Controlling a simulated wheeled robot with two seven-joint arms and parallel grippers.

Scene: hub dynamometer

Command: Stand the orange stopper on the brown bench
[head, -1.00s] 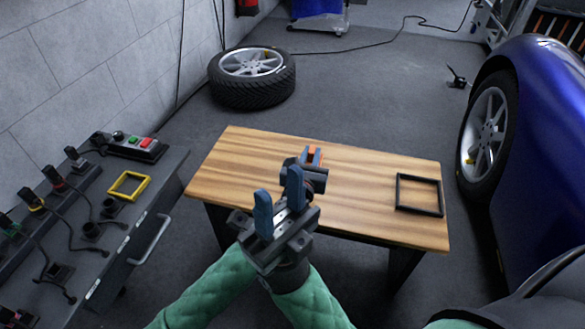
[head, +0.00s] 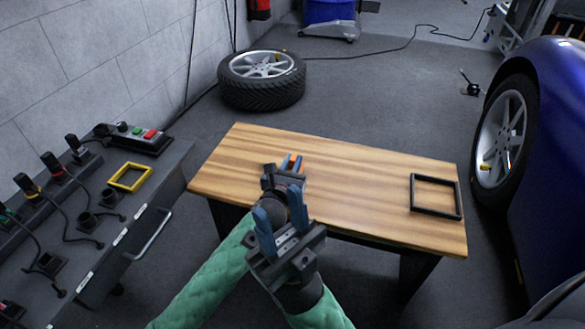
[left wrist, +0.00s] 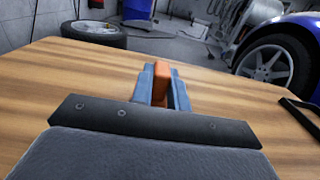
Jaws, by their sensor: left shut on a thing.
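The orange stopper (head: 293,166) is between the blue fingers of my left gripper (head: 291,161), over the middle-left of the brown bench (head: 365,170). In the left wrist view the orange stopper (left wrist: 161,80) shows upright, with the left gripper (left wrist: 161,88) shut on it. The gripper is low over the bench top; its own body hides the stopper's lower end, so I cannot tell whether it touches the wood. My right gripper (head: 281,214) is open and empty, nearer to me by the bench's front edge, its blue fingers apart.
A black square frame (head: 436,196) lies on the bench's right end. A dark grey workbench at the left carries a yellow frame (head: 130,177), plugs and a button box (head: 141,138). A loose wheel (head: 262,78) lies behind; a blue car (head: 545,150) stands right.

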